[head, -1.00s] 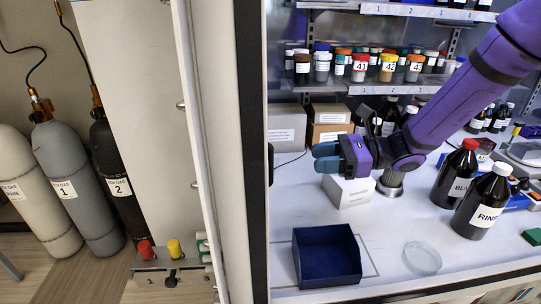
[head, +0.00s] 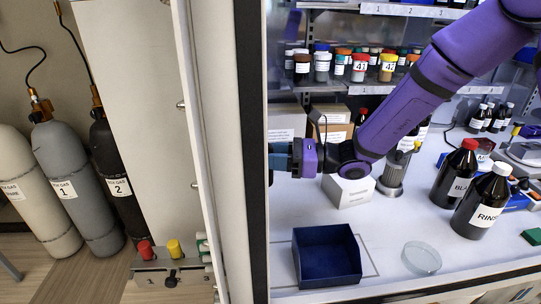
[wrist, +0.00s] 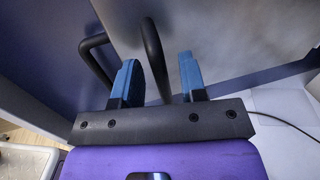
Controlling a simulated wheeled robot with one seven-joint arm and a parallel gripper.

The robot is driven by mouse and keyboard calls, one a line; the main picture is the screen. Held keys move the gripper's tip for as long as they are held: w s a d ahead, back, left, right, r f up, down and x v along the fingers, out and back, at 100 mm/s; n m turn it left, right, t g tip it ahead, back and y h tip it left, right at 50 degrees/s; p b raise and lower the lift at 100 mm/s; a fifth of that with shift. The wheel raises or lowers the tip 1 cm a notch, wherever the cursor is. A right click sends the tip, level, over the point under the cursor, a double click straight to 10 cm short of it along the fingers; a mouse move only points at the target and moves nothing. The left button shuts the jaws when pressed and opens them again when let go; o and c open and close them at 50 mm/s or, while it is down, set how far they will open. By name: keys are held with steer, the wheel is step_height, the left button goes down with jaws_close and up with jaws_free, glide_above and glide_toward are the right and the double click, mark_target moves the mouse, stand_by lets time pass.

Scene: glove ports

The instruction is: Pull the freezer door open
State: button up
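My gripper (head: 272,158) is beside the dark upright edge at mid-picture in the head view, its blue fingers pointing left. In the wrist view my gripper (wrist: 158,60) has its two blue fingers apart. A black curved bar handle (wrist: 154,58) passes between them; I cannot tell whether either finger touches it. A second black curved bar (wrist: 96,60) shows left of the left finger; whether it is a reflection I cannot tell. A grey panel (wrist: 220,35), apparently the freezer door, lies behind the fingers. In the head view the door is mostly hidden behind the upright.
Below my gripper are a white box (head: 349,190) and a blue open tray (head: 327,257) on the white bench. A glass dish (head: 421,258) and dark bottles (head: 481,207) stand to the right. Shelves of jars (head: 388,67) are behind my arm.

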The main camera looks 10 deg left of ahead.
steer(key=shift+a, duration=0.6)
jaws_close()
steer(key=shift+d, duration=0.1)
